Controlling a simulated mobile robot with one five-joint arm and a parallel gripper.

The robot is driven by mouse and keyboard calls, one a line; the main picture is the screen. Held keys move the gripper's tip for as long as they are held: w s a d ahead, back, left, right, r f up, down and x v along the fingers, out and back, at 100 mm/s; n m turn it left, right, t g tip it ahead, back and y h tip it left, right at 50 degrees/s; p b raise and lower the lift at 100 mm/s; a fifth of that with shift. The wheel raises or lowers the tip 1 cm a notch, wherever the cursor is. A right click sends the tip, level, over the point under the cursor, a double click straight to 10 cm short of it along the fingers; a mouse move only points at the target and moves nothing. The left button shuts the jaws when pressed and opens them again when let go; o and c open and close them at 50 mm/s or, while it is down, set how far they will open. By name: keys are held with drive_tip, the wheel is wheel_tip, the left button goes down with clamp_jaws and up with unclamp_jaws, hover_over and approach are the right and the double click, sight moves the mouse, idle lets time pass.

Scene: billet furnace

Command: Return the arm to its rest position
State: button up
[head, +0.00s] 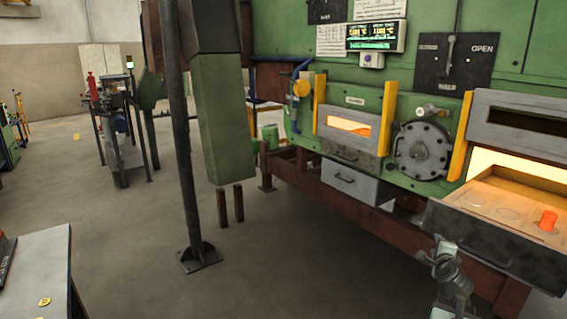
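My gripper (440,255), grey and metallic, shows at the bottom right, at the end of the part of my arm that rises from the lower edge. It stands in front of the pulled-out furnace tray (478,237), near its left end. The fingers are small and dark here, and I cannot tell whether they are open or shut. The rest of my arm is cut off by the frame.
The green furnace (385,100) fills the right side, with a glowing open chamber (520,165) behind the tray. A dark post (180,140) stands on the floor left of centre. A grey table (40,270) is at the lower left. The floor between is clear.

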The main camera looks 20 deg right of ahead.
drive_tip(key=w+a+f+n+g+y, duration=0.1)
drive_tip(key=w+a+f+n+y, duration=0.25)
drive_tip(key=a, duration=0.55)
drive_tip(key=w+a+f+n+g+y, duration=0.15)
drive_tip(key=a+f+n, duration=0.3)
drive_tip(key=a, duration=0.45)
drive_tip(key=w+a+f+n+g+y, duration=0.1)
drive_tip(key=w+a+f+n+y, duration=0.25)
drive_tip(key=a, duration=0.55)
drive_tip(key=s+a+f+n+g, duration=0.2)
drive_tip(key=s+a+n+g, duration=0.15)
drive_tip(key=a, duration=0.45)
drive_tip(key=s+a+f+n+g, duration=0.25)
drive_tip(key=s+a+n, duration=0.2)
drive_tip(key=a, duration=0.35)
drive_tip(key=s+a+f+n+g, duration=0.25)
drive_tip(key=a+n, duration=0.25)
drive_tip(key=a, duration=0.4)
wheel_tip(320, 180, up, 21)
drive_tip(key=s+p, duration=0.1)
drive_tip(key=p, duration=1.9)
drive_tip(key=shift+s+n+g, duration=0.2)
drive_tip(key=shift+n+g, duration=0.1)
drive_tip(key=shift+n, duration=0.05)
drive_tip(key=shift+f, duration=0.15)
drive_tip(key=shift+a, duration=0.1)
